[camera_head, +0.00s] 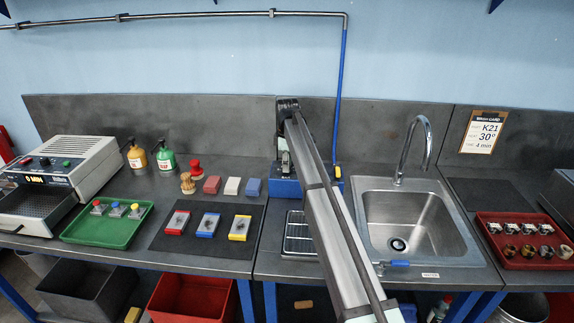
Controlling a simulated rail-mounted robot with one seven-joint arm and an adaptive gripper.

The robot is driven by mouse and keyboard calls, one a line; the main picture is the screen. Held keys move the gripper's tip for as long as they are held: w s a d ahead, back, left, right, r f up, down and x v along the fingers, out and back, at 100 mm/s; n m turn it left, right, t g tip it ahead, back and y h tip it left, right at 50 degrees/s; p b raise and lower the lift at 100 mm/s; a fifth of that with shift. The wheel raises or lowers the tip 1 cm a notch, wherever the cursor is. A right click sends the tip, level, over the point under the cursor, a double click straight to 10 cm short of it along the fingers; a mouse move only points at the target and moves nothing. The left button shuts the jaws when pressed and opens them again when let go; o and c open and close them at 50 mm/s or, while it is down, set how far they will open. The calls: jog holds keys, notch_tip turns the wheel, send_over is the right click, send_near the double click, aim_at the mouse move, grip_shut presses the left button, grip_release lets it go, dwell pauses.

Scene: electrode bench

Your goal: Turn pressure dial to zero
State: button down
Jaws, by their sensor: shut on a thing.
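A blue unit (285,187) stands at the back of the bench, left of the sink, with a blue hose (341,100) coming down to it from the wall pipe. My arm crosses in front and hides most of this unit. My gripper (284,167) points down at the top of the blue unit, shut on a part there that I take to be the pressure dial. The dial's face, its reading and my fingertips are hidden or too small to make out.
A steel sink (368,215) with a tall tap (424,140) is right of my arm. A black mat (173,238) with several coloured blocks and a green tray (75,232) lie left. A red tray (484,252) is far right.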

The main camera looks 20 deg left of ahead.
dwell(0.4)
jog(key=c, duration=0.8)
grip_release()
jog(key=shift+f, duration=0.1)
notch_tip(320, 180, up, 12)
jog(key=shift+s, duration=0.15)
